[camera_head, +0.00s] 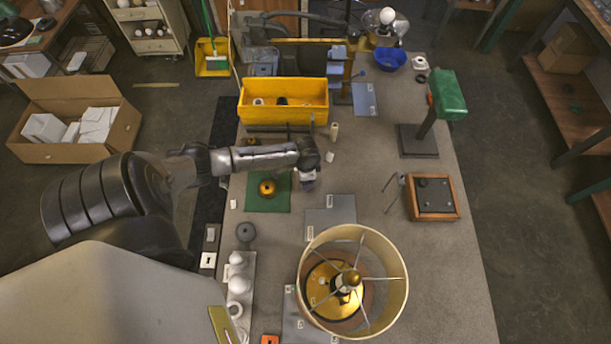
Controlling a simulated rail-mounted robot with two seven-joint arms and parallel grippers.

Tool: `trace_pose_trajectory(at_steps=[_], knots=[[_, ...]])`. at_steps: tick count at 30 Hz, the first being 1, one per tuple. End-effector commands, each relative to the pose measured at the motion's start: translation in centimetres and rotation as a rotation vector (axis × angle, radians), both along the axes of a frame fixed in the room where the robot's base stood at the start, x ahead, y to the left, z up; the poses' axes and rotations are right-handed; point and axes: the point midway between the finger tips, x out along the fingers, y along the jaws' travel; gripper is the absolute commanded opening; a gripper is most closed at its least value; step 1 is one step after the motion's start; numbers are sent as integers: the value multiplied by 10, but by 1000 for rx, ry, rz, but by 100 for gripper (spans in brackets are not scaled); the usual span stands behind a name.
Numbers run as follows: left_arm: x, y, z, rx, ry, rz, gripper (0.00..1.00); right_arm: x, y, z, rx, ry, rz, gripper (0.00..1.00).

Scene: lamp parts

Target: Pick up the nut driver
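I cannot pick out the nut driver with certainty. A small pale upright cylinder (333,131) stands in front of the yellow bin; it is too small to identify. My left gripper (308,184) is at the end of the arm reaching in from the left, over the bench beside the green mat (258,204). Its fingers are small and dark here, so I cannot tell whether it is open, shut or holding something. A brass part (267,188) lies on the green mat, left of the gripper. My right gripper is not in view.
A yellow bin (283,115) stands behind the arm. A lampshade (396,279) surrounds a brass lamp base (332,304) at the front. A wood-framed dark tray (434,197) and a green-headed stand (447,95) are at right. The bench's right front is clear.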

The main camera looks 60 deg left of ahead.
Motion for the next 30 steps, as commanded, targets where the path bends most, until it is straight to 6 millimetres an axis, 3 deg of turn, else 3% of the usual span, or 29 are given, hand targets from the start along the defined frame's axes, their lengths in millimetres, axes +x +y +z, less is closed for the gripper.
trace_pose_trajectory(at_steps=[3,21,30], knots=[[0,0,0,0,0,0,66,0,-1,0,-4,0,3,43],[0,0,1,0,-1,1,11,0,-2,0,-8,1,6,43],[0,0,3,0,-1,1,11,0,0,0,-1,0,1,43]])
